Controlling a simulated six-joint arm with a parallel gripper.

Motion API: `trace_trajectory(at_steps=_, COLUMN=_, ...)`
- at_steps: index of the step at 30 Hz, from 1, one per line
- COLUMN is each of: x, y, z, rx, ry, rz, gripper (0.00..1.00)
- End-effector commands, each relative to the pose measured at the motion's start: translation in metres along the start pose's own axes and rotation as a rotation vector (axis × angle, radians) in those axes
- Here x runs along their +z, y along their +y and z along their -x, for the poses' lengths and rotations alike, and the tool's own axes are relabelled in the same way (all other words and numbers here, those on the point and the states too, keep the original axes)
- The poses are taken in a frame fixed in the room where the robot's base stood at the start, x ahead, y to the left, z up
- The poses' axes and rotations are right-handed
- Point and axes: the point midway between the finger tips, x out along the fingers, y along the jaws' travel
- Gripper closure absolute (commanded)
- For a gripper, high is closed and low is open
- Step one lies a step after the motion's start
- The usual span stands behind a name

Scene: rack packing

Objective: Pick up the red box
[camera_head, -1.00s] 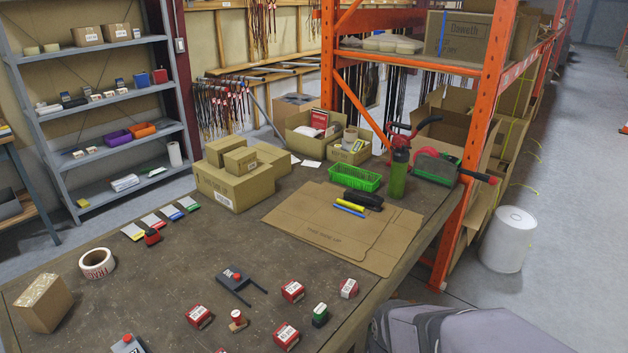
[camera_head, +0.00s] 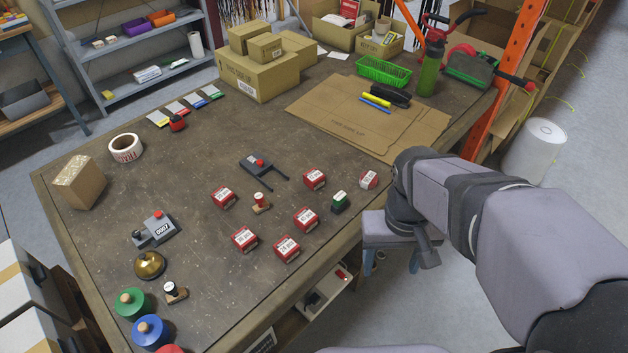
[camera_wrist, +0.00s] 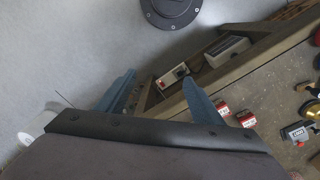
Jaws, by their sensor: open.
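Several small red boxes with white labels stand on the worktable in the head view: one at the right edge (camera_head: 368,179), one behind (camera_head: 314,179), one at the left (camera_head: 223,196), one in the middle (camera_head: 306,217), and two in front, (camera_head: 244,239) and (camera_head: 286,249). I cannot tell which one is meant. My gripper (camera_head: 391,268) hangs past the table's right edge, apart from all boxes. In the wrist view my gripper (camera_wrist: 160,82) has its two blue-grey fingers spread with nothing between them. Red boxes (camera_wrist: 245,118) show right of the fingers there.
Flat cardboard (camera_head: 350,115) lies behind. A lower shelf (camera_head: 323,300) sits under the table edge. The table's left middle is mostly clear.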

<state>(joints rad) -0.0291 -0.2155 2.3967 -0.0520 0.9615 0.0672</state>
Motion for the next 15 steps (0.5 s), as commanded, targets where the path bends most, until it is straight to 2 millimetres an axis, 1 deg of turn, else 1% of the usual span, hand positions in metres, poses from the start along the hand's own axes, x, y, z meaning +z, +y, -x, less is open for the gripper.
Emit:
trace_trajectory(at_steps=1, x=-0.008, y=0.0, z=-0.003, rx=0.016, ry=0.002, rz=0.0, gripper=0.39)
trace_trajectory(at_steps=4, x=-0.025, y=0.002, z=-0.004, rx=0.052, ry=0.007, rz=-0.014, gripper=0.39)
trace_trajectory(at_steps=8, x=-0.054, y=0.003, z=-0.005, rx=0.114, ry=0.024, rz=-0.036, gripper=0.39)
trace_trajectory(at_steps=11, x=-0.085, y=0.003, z=-0.006, rx=0.176, ry=0.051, rz=-0.063, gripper=0.39)
trace_trajectory(at_steps=14, x=-0.125, y=-0.002, z=-0.008, rx=0.255, ry=0.099, rz=-0.105, gripper=0.39)
trace_trajectory(at_steps=15, x=-0.142, y=-0.005, z=-0.009, rx=0.29, ry=0.126, rz=-0.126, gripper=0.39)
